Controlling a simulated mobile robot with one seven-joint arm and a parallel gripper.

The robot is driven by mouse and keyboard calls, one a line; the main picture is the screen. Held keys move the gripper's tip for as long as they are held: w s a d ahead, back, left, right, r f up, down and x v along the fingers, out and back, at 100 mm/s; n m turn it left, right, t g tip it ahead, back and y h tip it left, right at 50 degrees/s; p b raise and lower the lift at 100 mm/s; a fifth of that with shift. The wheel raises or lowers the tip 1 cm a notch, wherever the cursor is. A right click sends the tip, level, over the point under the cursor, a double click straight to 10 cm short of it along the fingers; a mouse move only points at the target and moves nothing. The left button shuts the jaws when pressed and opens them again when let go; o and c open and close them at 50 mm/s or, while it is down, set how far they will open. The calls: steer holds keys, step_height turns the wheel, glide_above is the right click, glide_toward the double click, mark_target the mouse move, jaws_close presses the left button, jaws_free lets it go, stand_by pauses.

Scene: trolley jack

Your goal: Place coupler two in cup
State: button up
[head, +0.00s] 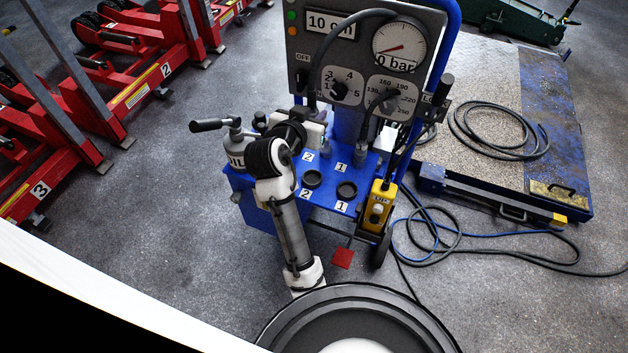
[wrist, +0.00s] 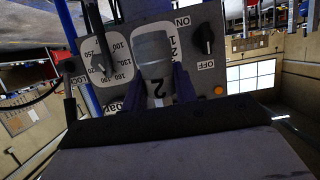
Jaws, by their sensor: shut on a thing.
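In the head view my arm's wrist hides most of the gripper and the coupler. Cup two (head: 312,179), a dark round cup with 2 labels beside it, sits on the blue trolley deck. Cup one (head: 346,190), between the 1 labels, is to its right. Both cups look empty. My wrist is up and to the left of cup two in the head view.
The control panel (head: 302,55) with dials and a gauge rises behind the cups. A grey hand pump (head: 237,150) stands at the deck's left. A yellow pendant (head: 378,207) hangs at the right. Hoses (head: 500,130) lie on the right. Red jacks (head: 130,85) stand at left.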

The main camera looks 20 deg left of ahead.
step_height(320, 180, down, 20)
steer(key=shift+r+p, duration=0.15)
steer(key=shift+p, duration=0.2)
steer(key=shift+f+b, duration=0.2)
steer(key=shift+b, duration=0.1)
steer(key=o, duration=1)
steer(key=shift+o, duration=0.4)
steer(key=shift+r, duration=0.15)
